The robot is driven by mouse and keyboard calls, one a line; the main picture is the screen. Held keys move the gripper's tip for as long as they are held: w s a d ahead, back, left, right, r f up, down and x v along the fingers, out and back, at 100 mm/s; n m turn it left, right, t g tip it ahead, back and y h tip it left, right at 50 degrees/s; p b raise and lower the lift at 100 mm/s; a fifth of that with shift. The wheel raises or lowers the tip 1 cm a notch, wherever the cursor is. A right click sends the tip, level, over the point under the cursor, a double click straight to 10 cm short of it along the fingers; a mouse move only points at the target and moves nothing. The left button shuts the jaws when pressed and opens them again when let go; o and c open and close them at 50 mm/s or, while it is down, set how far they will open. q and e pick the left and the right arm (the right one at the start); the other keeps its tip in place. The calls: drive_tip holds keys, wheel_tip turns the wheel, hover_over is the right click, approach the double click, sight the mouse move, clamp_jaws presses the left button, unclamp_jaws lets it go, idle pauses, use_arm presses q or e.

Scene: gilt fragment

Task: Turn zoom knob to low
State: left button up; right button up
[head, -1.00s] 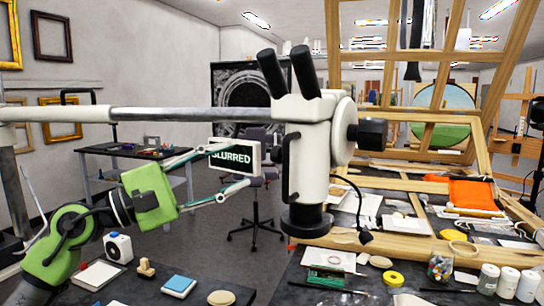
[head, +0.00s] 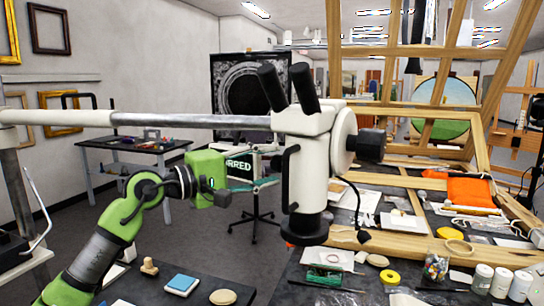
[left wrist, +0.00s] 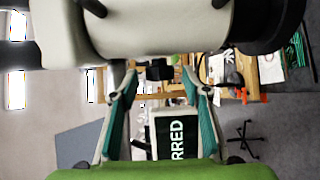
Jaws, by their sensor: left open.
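A white microscope head (head: 308,165) with two black eyepieces hangs from a horizontal boom in the head view. A black knob (head: 371,146) sticks out on its right side; I cannot read any zoom marking on it. A black handle (head: 287,178) is on its left side. My left gripper (head: 272,168) is open and empty, left of the microscope head, with its fingers pointing right. In the left wrist view my open fingers (left wrist: 156,78) reach toward the white microscope body (left wrist: 150,28), which fills the top. My right gripper is not in view.
The boom (head: 200,118) crosses above my left arm. Below, a dark bench holds a blue pad (head: 181,284), a wooden stamp (head: 149,266), yellow tape (head: 390,277) and several bottles. A wooden easel stands at right.

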use_arm(q)
drive_tip(key=shift+x, duration=0.85)
drive_tip(key=c, duration=1.1)
drive_tip(key=shift+o, duration=0.2)
drive_tip(key=shift+p, duration=0.3)
